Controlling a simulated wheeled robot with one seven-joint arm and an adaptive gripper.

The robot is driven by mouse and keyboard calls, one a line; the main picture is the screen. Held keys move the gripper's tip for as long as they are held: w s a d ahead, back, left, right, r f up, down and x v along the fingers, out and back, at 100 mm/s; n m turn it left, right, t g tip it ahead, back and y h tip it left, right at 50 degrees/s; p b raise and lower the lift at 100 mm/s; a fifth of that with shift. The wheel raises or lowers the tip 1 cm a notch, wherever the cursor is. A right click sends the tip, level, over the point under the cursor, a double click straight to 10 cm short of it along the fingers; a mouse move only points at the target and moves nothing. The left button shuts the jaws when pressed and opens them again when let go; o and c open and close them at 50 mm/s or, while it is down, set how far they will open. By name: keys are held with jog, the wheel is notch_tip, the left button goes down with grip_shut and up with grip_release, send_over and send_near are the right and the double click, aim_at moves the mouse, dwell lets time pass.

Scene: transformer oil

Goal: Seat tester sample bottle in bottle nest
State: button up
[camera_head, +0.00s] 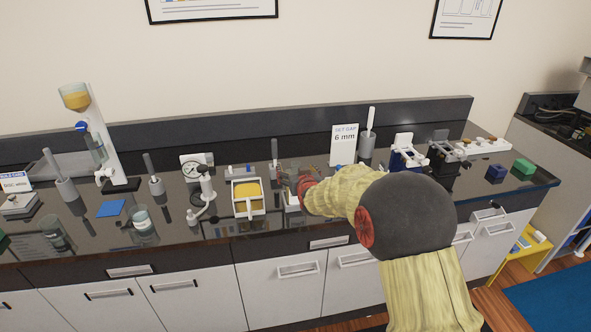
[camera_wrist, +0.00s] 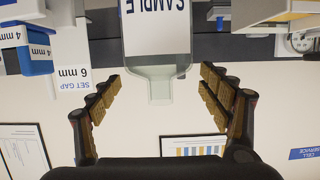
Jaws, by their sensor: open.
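The sample bottle (camera_wrist: 156,64) is clear, with a white label reading SAMPLE. In the wrist view its neck points down the picture, between the spread fingers of my gripper (camera_wrist: 160,84). Clear gaps show on both sides of the neck, and the fingers do not appear to touch it. In the camera_head view my gripper (camera_head: 291,183) is low over the middle of the counter, partly hidden by my arm. The bottle cannot be made out there. I cannot clearly identify the bottle nest; a small white piece (camera_head: 293,202) shows under my gripper.
A white-framed box with yellow inside (camera_head: 247,197) stands just left of my gripper. A gauge stand (camera_head: 203,195) is further left. A SET GAP 6 mm sign (camera_head: 343,145) and a grey post holder (camera_head: 367,145) stand behind to the right. Blue-and-white devices (camera_head: 407,158) are further right.

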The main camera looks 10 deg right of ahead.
jog(key=v, duration=1)
jog(key=shift+s, duration=0.25)
jog(key=shift+a+r, duration=0.1)
jog(key=s+f+g, duration=0.4)
jog(key=s+f, duration=0.1)
jog(key=f, duration=0.4)
jog(key=s+f+g, duration=0.2)
jog(key=s+g, duration=0.1)
jog(key=s, duration=0.7)
jog(key=s+r, duration=0.4)
jog(key=s, duration=0.5)
jog(key=s+r+g, duration=0.1)
jog(key=s+r, duration=0.4)
jog(key=s, duration=0.5)
jog(key=s+r+g, duration=0.1)
jog(key=s+r, duration=0.4)
jog(key=s, duration=0.5)
